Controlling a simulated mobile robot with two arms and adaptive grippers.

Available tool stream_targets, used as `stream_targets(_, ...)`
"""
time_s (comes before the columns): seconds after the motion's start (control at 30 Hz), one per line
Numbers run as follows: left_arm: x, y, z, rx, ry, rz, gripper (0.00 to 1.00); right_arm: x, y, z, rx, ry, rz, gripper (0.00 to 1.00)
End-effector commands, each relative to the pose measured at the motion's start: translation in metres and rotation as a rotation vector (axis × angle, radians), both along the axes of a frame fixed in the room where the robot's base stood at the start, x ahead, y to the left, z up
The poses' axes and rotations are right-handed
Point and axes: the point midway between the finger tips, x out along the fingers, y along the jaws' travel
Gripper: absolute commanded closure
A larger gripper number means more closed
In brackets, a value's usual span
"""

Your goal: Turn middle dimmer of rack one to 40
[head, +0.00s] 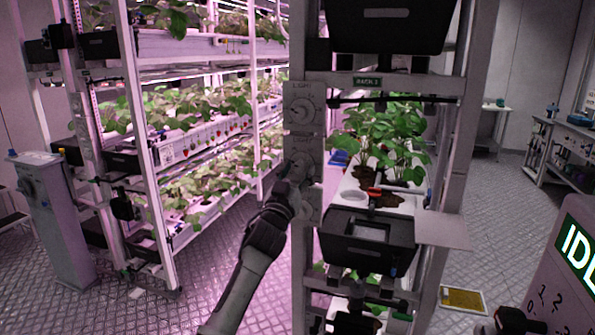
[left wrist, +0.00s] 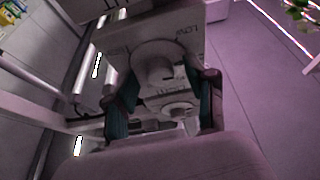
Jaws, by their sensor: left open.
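The rack (head: 369,81) in front of me has a grey panel on its left post with dimmer dials one above another. The top dimmer (head: 302,112) is in plain sight. The middle dimmer (head: 301,158) is partly hidden by my left gripper (head: 296,174), which is right in front of it. A lower dial (head: 311,207) is mostly covered by the arm. In the left wrist view my left gripper (left wrist: 163,110) is open, with a round knob (left wrist: 155,67) just beyond and between its fingers. I cannot read the dial setting.
Plants (head: 385,140) and a black bin (head: 368,240) sit in the rack right of the panel. Another plant rack (head: 150,140) stands to the left. The floor between the racks is clear.

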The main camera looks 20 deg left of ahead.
Motion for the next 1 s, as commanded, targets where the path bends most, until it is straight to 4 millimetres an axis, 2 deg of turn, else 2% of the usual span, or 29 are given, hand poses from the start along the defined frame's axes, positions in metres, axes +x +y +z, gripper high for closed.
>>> stream_targets(0.17, 0.0, 0.0, 0.0, 0.0, 0.0, 0.0, 0.44, -0.005, -0.001, 0.0, -0.001, 0.008, 0.0, 1.0)
stream_targets(0.2, 0.0, 0.0, 0.0, 0.0, 0.0, 0.0, 0.48, -0.005, -0.001, 0.0, -0.002, 0.008, 0.0, 1.0)
stream_targets(0.5, 0.0, 0.0, 0.0, 0.0, 0.0, 0.0, 0.98, -0.005, -0.005, 0.0, -0.007, 0.008, 0.001, 1.0)
stream_targets(0.53, 0.0, 0.0, 0.0, 0.0, 0.0, 0.0, 1.0, -0.005, -0.006, 0.0, -0.008, 0.008, 0.002, 1.0)
stream_targets(0.77, 0.0, 0.001, 0.0, 0.016, 0.0, 0.001, 1.0, -0.005, -0.008, 0.002, -0.01, 0.007, 0.003, 1.0)
stream_targets(1.0, 0.0, 0.002, 0.002, 0.116, -0.003, 0.002, 1.0, -0.004, -0.007, 0.013, -0.009, 0.006, 0.003, 1.0)
